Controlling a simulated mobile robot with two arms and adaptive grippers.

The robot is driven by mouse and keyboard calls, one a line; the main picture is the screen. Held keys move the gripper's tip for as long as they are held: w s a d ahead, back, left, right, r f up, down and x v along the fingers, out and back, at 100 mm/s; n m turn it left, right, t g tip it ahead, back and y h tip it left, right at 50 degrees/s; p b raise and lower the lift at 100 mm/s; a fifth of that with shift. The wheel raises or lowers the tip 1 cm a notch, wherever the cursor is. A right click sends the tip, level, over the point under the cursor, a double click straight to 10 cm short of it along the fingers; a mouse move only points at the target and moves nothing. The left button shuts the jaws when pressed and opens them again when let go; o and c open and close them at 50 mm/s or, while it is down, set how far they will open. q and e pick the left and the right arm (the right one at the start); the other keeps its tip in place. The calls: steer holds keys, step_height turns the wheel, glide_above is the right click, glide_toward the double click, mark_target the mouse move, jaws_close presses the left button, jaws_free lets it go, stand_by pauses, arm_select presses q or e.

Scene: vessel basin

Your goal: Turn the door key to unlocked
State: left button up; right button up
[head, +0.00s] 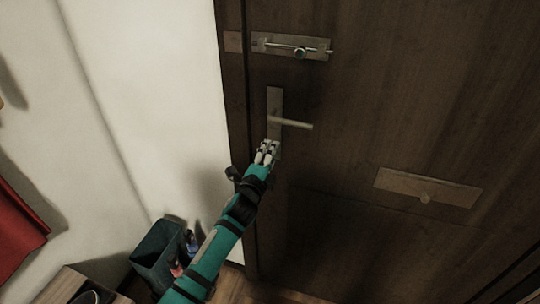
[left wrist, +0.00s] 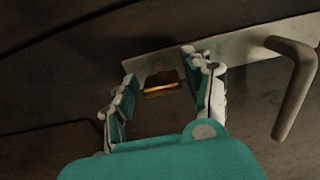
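The door key (left wrist: 161,90), a small piece with an orange-gold edge, shows between my fingers in the left wrist view, at the end of the lock plate (left wrist: 240,47). My left gripper (left wrist: 163,80) is open, one finger on each side of the key. I see a gap at the left finger; whether the right finger touches it I cannot tell. In the head view my left gripper (head: 266,152) is at the lower end of the lock plate (head: 275,103), below the lever handle (head: 292,123), and hides the key. My right gripper is not in view.
The dark wooden door (head: 400,110) has a metal bolt (head: 290,46) above the handle and a mail slot plate (head: 428,187) at lower right. A dark bin (head: 155,252) with items stands by the white wall at lower left. In the left wrist view the handle (left wrist: 295,90) is close on the right.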

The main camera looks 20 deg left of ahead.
arm_select(q)
steer(key=shift+o, duration=0.2)
steer(key=shift+s, duration=0.1)
steer(key=s, duration=1.2)
steer(key=shift+a, duration=0.25)
steer(key=shift+w, duration=0.1)
steer(key=s+a+f+n+g, duration=0.1)
steer(key=s+f+n+g, duration=0.3)
steer(key=f, duration=0.8)
steer(key=s+f+n+g, duration=0.15)
steer(key=s+f, duration=0.35)
steer(key=f, duration=0.7)
steer(key=s+a+f+n+g, duration=0.1)
steer(key=s+f+n+g, duration=0.3)
steer(key=f, duration=0.8)
steer(key=s+f+n+g, duration=0.2)
steer(key=s+f, duration=0.4)
steer(key=s, duration=0.6)
steer(key=s+f+n+g, duration=0.2)
steer(key=s+f, duration=0.5)
steer(key=s, duration=0.5)
steer(key=s+a+f+n+g, duration=0.1)
steer(key=s+f, duration=0.5)
steer(key=s, duration=0.6)
steer(key=shift+f+n+g+y, duration=0.35)
steer(key=shift+n+g, duration=0.3)
steer(key=shift+g, duration=0.6)
